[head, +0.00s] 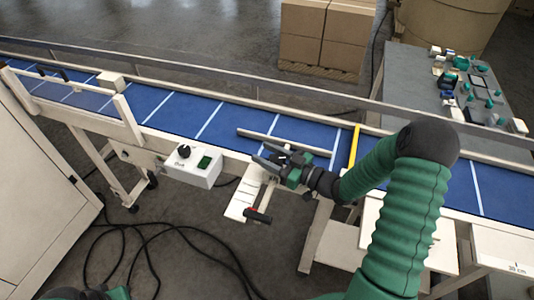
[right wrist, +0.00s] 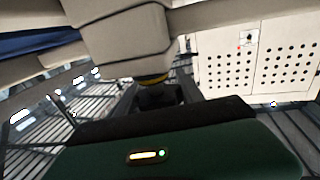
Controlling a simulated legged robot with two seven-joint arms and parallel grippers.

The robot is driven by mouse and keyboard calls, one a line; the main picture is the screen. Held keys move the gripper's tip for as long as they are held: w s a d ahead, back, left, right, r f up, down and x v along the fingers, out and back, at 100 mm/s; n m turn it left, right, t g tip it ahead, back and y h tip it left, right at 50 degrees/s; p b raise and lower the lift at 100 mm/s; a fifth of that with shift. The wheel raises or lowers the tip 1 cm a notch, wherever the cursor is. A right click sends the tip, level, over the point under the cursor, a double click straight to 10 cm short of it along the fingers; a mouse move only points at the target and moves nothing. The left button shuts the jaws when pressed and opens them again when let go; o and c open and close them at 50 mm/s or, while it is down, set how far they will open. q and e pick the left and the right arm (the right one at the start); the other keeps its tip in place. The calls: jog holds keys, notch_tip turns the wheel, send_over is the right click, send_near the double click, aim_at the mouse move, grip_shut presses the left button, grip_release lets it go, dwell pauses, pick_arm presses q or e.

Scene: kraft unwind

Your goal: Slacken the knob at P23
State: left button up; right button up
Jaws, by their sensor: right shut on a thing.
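My right gripper (head: 272,161) is at the near edge of the blue conveyor, above a white slotted bracket (head: 240,204). It is shut on a small part that its fingers mostly hide. This seems to be the knob, but I can read no P23 label. In the right wrist view, a black piece with a yellow ring (right wrist: 152,80) sits under a beige block (right wrist: 120,35), beyond my dark and green gripper body. I cannot tell whether this piece is the knob.
A white control box (head: 195,168) with a black dial and green switch hangs left of the gripper. A red-tipped black handle (head: 258,215) sits on the bracket. A pale guide bar (head: 285,142) and yellow bar (head: 354,148) lie at the belt. Black cables (head: 150,232) loop on the floor.

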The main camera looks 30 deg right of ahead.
aim_at(284, 163)
jog(key=shift+f, duration=0.25)
jog(key=o, duration=1.4)
jog(key=shift+w+d, duration=0.1)
jog(key=b+v, duration=0.1)
jog(key=v, duration=0.5)
jog(key=shift+s+d, duration=0.25)
jog(key=shift+s, duration=0.1)
jog(key=shift+s+d, duration=0.2)
jog(key=shift+s, duration=0.15)
jog(key=shift+w, duration=0.1)
